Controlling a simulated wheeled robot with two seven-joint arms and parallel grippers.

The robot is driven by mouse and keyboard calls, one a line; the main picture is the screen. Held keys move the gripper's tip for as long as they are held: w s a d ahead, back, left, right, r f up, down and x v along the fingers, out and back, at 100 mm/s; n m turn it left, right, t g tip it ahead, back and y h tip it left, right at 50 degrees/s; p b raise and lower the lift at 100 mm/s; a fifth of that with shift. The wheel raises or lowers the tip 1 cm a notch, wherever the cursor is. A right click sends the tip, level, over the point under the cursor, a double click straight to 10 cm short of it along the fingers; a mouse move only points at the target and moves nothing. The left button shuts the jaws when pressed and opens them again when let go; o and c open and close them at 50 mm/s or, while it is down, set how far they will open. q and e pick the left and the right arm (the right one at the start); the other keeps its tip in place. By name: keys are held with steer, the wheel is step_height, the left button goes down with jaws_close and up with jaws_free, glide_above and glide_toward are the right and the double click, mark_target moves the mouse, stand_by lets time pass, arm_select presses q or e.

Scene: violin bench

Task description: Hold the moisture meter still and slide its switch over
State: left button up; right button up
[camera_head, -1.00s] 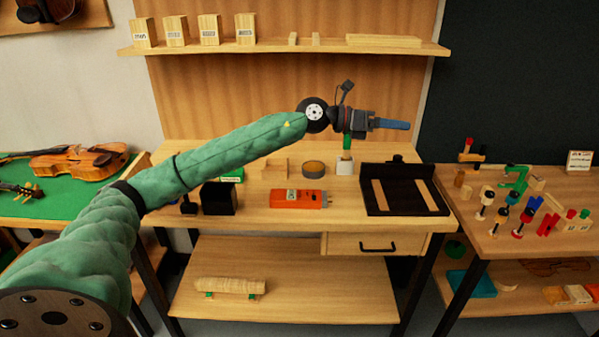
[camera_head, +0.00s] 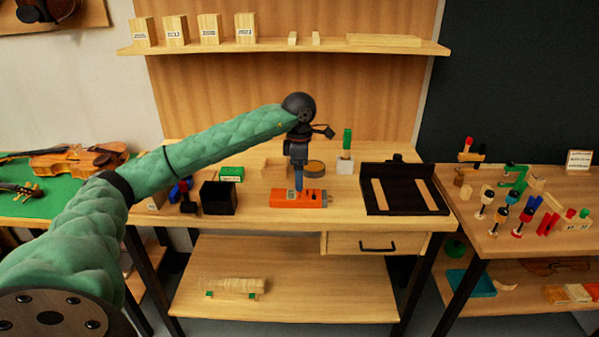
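The orange moisture meter (camera_head: 284,200) lies flat on the middle of the bench, with a small metal-like end pointing right. My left gripper (camera_head: 299,186) points straight down over the meter, its blue fingers at or just above the meter's top. I cannot tell whether the fingers touch it or how far apart they are. The gripper hides part of the meter's upper face, and the switch is too small to make out. My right gripper is not in view.
A round tin (camera_head: 314,168) sits just behind. A black tray (camera_head: 404,196) lies to the right. The bench front (camera_head: 260,221) is clear.

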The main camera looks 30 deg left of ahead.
mark_target(299, 194)
arm_select(q)
step_height(299, 194, down, 7)
steer(key=shift+r+p, duration=0.2)
steer(key=shift+p, duration=0.6)
steer(key=shift+f, duration=0.6)
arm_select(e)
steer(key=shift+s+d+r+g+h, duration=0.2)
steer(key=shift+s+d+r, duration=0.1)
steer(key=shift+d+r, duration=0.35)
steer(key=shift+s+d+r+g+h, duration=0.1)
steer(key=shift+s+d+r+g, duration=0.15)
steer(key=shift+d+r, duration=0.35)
arm_select(q)
steer(key=shift+c, duration=0.4)
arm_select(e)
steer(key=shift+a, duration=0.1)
arm_select(q)
steer(key=c, duration=1.1)
steer(key=o, duration=0.4)
steer(key=shift+c, duration=0.2)
steer(key=c, duration=0.3)
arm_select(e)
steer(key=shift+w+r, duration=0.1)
arm_select(q)
steer(key=shift+c, duration=0.2)
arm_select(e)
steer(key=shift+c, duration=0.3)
